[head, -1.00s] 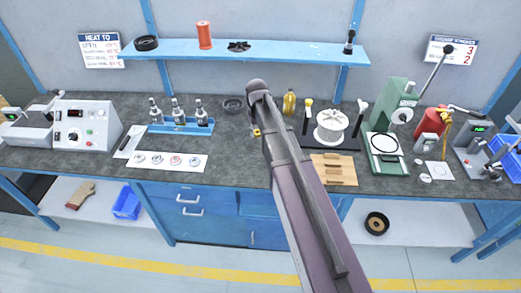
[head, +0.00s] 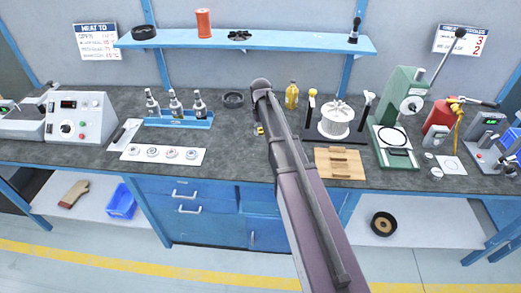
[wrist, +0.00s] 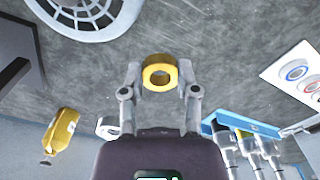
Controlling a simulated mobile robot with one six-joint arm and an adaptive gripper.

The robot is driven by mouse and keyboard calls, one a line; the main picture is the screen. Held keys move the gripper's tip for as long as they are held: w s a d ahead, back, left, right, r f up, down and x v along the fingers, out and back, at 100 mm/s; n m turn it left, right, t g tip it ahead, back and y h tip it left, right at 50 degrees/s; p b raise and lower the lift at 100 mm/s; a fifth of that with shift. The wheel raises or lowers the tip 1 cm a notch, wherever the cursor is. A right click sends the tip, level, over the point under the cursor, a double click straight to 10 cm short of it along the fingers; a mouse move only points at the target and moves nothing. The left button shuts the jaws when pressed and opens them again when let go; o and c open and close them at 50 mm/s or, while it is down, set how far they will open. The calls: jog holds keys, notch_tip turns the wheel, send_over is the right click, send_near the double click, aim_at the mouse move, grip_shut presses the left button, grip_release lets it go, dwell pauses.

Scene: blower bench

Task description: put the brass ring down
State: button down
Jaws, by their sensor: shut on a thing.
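The brass ring (wrist: 160,61) is a thick, short gold-coloured ring with a round hole. In the wrist view it sits between the two fingertips of my gripper (wrist: 161,75), which is shut on it. The grey bench top (wrist: 215,45) shows behind the ring; I cannot tell how far above it the ring is. In the head view only a small gold bit of the ring (head: 260,130) shows at the left of my arm, over the middle of the bench. My arm hides most of the gripper there.
Bare bench lies left of my arm.

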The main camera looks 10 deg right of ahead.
jog(key=shift+w+d+f, duration=0.1)
jog(key=shift+w+f, duration=0.2)
jog(key=shift+f, duration=0.25)
jog(key=shift+f+b, duration=0.15)
jog(key=shift+b, duration=0.25)
jog(key=b, duration=0.6)
send_over(261, 153)
jog(key=f, duration=0.6)
jog(key=shift+w, duration=0.25)
jog(key=shift+f+b, duration=1.85)
jog(key=shift+f, duration=0.05)
jog(key=shift+f, duration=0.2)
jog(key=shift+s+f+b, duration=0.15)
jog(key=shift+s+b, duration=0.15)
jog(key=shift+b, duration=0.35)
